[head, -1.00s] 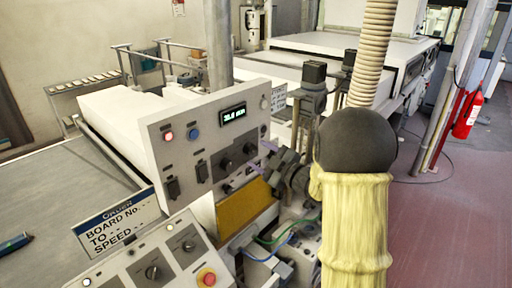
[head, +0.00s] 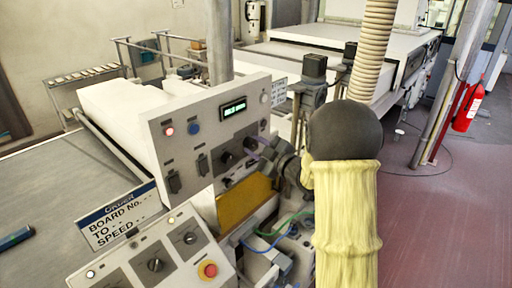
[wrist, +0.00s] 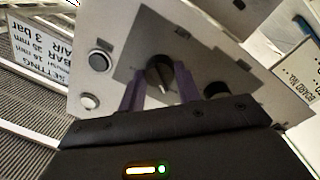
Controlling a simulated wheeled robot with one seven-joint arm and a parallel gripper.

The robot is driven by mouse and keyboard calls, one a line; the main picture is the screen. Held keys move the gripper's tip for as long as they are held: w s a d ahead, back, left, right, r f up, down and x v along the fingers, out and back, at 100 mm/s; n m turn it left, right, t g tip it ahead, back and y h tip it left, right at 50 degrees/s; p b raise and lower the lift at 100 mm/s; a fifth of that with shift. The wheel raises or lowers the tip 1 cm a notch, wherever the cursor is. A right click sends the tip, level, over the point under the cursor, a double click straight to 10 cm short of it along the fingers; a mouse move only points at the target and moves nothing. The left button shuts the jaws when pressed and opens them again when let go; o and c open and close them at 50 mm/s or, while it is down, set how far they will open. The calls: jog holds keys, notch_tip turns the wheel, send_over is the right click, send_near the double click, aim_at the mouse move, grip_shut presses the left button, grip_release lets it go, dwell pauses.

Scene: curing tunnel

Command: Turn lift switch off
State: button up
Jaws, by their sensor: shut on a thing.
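A grey control panel (head: 165,150) stands upright in the middle of the head view, with a green-lit display and two black rotary knobs. My gripper (head: 258,150) reaches it from the right, partly hidden behind my arm. In the wrist view its purple fingers (wrist: 159,88) stand on either side of the right-hand black knob (wrist: 160,74) and are shut on it. The knob's pale pointer mark shows. The other black knob (head: 227,159) is free, just left of the gripper. I cannot read the labels to tell which is the lift switch.
A lower sloped panel (head: 125,262) with dials and a red stop button (head: 208,270) is in front. A yellow plate (head: 245,200) and loose cables lie below my gripper. A post (head: 220,45) rises behind the panel. Open floor (head: 440,220) is at right.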

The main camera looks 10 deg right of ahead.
jog(key=m, duration=0.5)
jog(key=shift+r+p, duration=0.1)
jog(key=shift+p, duration=0.25)
jog(key=m+g+p, duration=0.1)
jog(key=m+p, duration=0.1)
jog(key=m, duration=0.3)
jog(key=shift+d+p, duration=0.1)
jog(key=shift+p, duration=0.2)
jog(key=o, duration=1)
jog(key=shift+s, duration=0.1)
jog(key=b+v, duration=0.6)
jog(key=v, duration=1.1)
jog(key=shift+d, duration=0.2)
